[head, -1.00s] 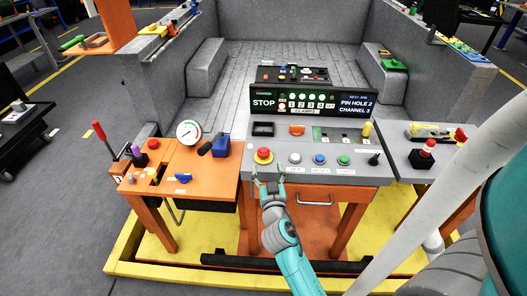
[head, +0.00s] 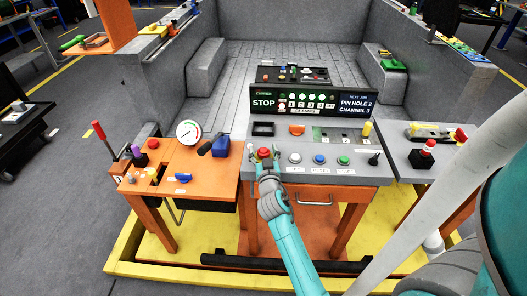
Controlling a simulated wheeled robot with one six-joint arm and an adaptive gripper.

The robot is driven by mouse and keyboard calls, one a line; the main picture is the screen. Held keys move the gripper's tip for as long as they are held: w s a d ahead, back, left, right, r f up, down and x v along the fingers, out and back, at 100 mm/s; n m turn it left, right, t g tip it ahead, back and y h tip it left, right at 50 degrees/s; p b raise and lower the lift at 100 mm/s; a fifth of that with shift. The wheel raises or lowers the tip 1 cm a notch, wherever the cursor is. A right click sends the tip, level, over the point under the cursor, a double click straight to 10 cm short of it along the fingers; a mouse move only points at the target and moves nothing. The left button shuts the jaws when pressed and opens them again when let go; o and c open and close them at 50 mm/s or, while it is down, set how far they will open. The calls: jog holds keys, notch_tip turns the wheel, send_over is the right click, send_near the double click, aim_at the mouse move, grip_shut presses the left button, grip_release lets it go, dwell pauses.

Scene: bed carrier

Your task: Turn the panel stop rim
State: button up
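The panel stop is a red button (head: 264,153) on the left front of the grey control panel. Its yellow rim is mostly hidden behind my gripper's fingers. My gripper (head: 266,162) is at the stop, with its fingers around the near side and flanks of the button. I cannot tell whether the fingers touch the rim or have closed on it.
White (head: 295,158), blue (head: 319,159) and green (head: 343,160) buttons and a black lever (head: 374,158) are to the right. An orange knob (head: 297,130) sits behind. The display (head: 312,102) stands at the panel's back. An orange table (head: 205,172) adjoins on the left.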

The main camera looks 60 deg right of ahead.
jog(key=c, duration=1.1)
